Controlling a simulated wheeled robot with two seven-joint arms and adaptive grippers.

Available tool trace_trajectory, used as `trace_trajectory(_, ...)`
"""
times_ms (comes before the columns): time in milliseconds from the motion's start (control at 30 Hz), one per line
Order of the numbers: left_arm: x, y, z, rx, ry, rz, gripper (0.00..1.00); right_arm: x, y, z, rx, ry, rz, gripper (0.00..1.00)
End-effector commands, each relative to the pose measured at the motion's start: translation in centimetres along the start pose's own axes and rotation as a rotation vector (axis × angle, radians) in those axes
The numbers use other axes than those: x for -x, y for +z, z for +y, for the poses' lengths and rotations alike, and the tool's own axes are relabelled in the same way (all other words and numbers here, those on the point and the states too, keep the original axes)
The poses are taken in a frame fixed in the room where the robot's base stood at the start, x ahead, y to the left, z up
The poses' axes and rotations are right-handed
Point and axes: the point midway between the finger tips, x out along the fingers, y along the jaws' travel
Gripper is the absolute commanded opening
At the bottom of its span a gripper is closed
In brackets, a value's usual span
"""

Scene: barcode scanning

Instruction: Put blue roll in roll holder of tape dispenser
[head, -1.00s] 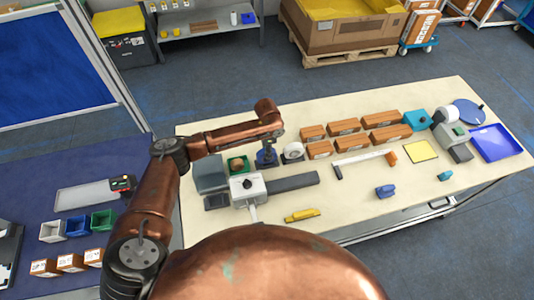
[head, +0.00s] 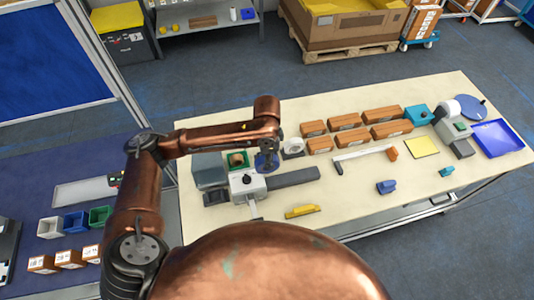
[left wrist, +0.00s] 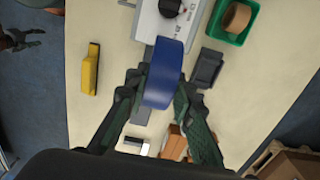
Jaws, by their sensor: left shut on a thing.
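My left gripper (head: 270,156) is shut on the blue roll (left wrist: 164,74), one finger on each side, above the table. The roll also shows in the head view (head: 263,164), partly covered by the gripper. In the left wrist view its broad blue outer face shows, and the hole is hidden. A dark grey block with a recess (left wrist: 207,68) lies on the table just right of the roll there. It may be the tape dispenser, but I cannot tell for sure. The roll appears apart from it. My right gripper is in neither view.
A green tray with a brown roll (left wrist: 250,33) and a white device (head: 247,186) stand close by. A white roll on a dark base (head: 293,147), several brown boxes (head: 346,122) and a yellow tool (head: 301,211) lie around. The table's front middle is mostly clear.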

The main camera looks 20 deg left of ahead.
Motion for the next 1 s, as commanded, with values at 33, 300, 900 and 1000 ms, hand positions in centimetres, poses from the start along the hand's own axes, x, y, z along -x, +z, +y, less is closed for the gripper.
trace_trajectory(33,0.1,0.1,0.2,-0.001,0.0,0.001,0.0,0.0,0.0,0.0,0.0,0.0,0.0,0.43)
trace_trajectory(300,0.3,0.1,0.6,0.0,0.0,0.0,0.0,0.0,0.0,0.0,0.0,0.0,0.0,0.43)
trace_trajectory(900,0.5,4.1,-1.5,0.159,0.004,-0.089,0.0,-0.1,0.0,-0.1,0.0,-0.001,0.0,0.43)
trace_trajectory(1000,0.5,7.1,-2.1,0.21,0.008,-0.129,0.0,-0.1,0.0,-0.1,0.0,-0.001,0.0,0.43)
